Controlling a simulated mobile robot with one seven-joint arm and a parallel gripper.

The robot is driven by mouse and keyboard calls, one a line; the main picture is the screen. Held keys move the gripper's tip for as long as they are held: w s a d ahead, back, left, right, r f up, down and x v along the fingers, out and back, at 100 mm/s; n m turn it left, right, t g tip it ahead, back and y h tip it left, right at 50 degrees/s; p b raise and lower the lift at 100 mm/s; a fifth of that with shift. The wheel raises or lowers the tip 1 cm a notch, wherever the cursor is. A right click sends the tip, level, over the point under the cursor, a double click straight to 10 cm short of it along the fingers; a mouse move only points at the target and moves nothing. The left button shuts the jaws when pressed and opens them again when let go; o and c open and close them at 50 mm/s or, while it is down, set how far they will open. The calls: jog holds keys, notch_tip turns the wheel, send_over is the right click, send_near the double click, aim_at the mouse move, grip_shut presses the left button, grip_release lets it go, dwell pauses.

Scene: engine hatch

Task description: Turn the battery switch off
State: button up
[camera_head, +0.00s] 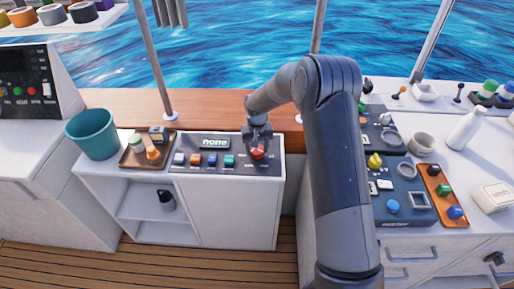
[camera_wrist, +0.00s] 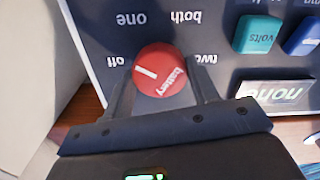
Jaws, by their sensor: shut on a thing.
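The battery switch is a red round knob (camera_head: 257,152) at the right end of the dark control panel; it also shows in the wrist view (camera_wrist: 165,80). Its face carries the word "battery" and a white line. The labels "one", "both", "two" and "off" stand around it, upside down in the wrist view. The white line lies on the knob's left side, pointing left and slightly up, towards "off" (camera_wrist: 123,62). My gripper (camera_head: 258,140) is over the knob, its fingers shut on the knob's sides. The panel display (camera_head: 214,143) reads "none".
Several coloured buttons, such as a teal one (camera_head: 229,161), sit left of the knob. A brown tray (camera_head: 133,162) with small items and a teal bucket (camera_head: 92,134) stand farther left. A second counter with dark panels (camera_head: 402,205) and a white bottle (camera_head: 465,129) is at right.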

jog(key=n, duration=0.5)
dwell(0.5)
jog(key=o, duration=1)
jog(key=shift+c, duration=0.2)
notch_tip(320, 180, up, 11)
jog(key=shift+f, duration=0.1)
